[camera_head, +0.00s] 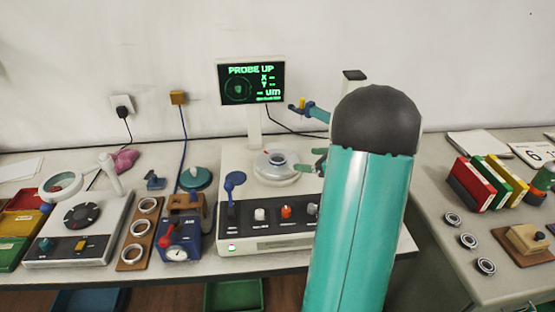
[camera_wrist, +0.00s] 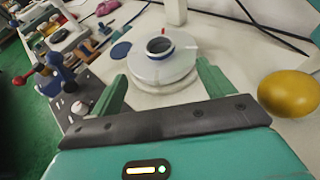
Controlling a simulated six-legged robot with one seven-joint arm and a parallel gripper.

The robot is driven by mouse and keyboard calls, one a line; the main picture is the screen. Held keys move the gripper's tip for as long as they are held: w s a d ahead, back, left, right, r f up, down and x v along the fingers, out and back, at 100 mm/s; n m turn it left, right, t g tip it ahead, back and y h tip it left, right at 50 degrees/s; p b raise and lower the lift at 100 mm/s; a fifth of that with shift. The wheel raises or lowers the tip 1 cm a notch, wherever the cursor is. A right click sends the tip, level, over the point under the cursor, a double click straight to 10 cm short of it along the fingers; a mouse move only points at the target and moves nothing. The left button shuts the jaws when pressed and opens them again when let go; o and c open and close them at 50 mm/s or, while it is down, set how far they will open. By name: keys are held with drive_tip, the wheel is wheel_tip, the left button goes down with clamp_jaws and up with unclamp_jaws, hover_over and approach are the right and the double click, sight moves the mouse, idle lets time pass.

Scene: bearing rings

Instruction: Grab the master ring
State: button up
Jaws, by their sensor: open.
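A steel ring (camera_head: 277,159) with a dark bore sits on the round pale turntable (camera_head: 290,178) of the measuring machine; no label shows that it is the master ring. In the wrist view the ring (camera_wrist: 160,47) lies on top of the stepped turntable (camera_wrist: 150,70), ahead of my gripper. My gripper (camera_wrist: 163,78) is open and empty, its green fingers apart on the near left and right of the turntable. In the head view one green finger (camera_head: 321,160) shows right of the ring, and my arm hides the rest.
The screen (camera_head: 251,82) reads PROBE UP. Rings in a wooden holder (camera_head: 132,242) stand left, beside a blue gauge box (camera_head: 180,240). Loose rings (camera_head: 468,241) lie on the right table. A blue lever (camera_head: 233,182) rises at front.

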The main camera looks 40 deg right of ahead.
approach(272, 157)
drive_tip(key=x, duration=0.4)
drive_tip(key=shift+w+a+f, duration=0.1)
drive_tip(key=shift+w+a, duration=0.1)
drive_tip(key=shift+w, duration=0.2)
drive_tip(key=shift+c, duration=0.4)
drive_tip(key=c, duration=1)
